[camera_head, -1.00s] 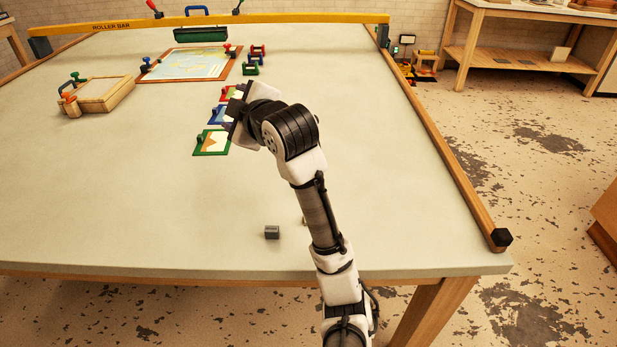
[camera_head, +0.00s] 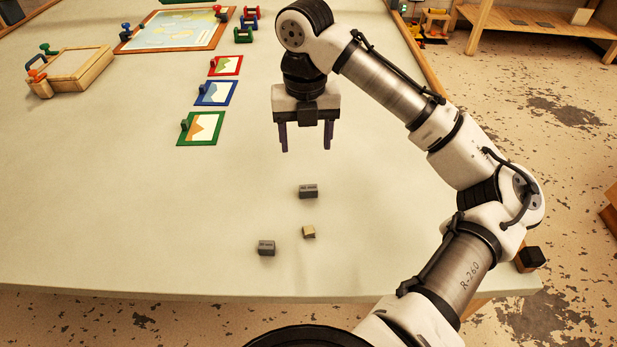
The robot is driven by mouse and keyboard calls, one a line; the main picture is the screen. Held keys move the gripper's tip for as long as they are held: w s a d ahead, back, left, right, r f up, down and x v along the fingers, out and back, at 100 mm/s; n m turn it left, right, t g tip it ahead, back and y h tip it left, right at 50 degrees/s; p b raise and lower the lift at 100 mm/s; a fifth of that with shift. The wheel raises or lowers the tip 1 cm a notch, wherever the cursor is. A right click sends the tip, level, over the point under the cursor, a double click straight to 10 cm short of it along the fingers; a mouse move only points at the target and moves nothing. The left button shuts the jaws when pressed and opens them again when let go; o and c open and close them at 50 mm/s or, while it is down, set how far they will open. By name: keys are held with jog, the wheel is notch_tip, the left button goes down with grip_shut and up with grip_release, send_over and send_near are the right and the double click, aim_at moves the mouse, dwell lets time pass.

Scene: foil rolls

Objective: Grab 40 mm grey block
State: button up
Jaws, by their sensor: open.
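Two small grey blocks with printed labels too small to read lie on the pale table. One grey block (camera_head: 308,191) is farther from me and a little wider. The other grey block (camera_head: 266,248) lies nearer the front edge, to the left. I cannot tell from the labels which is the 40 mm one. My gripper (camera_head: 306,149) points down with its two dark fingers apart and nothing between them. In the picture it is just above the farther grey block, apart from it.
Green (camera_head: 201,128), blue (camera_head: 216,93) and red (camera_head: 226,66) framed cards lie to the left. A wooden box (camera_head: 75,72) and a framed map (camera_head: 177,31) stand farther back. The front left table is clear.

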send_over(309, 188)
jog(key=f, duration=0.8)
jog(key=shift+a, duration=0.3)
jog(key=shift+d+f+p, duration=0.15)
jog(key=shift+f+p, duration=0.2)
jog(key=shift+f, duration=1)
jog(key=shift+d+f+p, duration=0.1)
jog(key=shift+f+p, duration=0.25)
jog(key=shift+f, duration=0.95)
jog(key=shift+c, duration=0.4)
jog(key=c, duration=1.1)
jog(key=shift+r, duration=0.1)
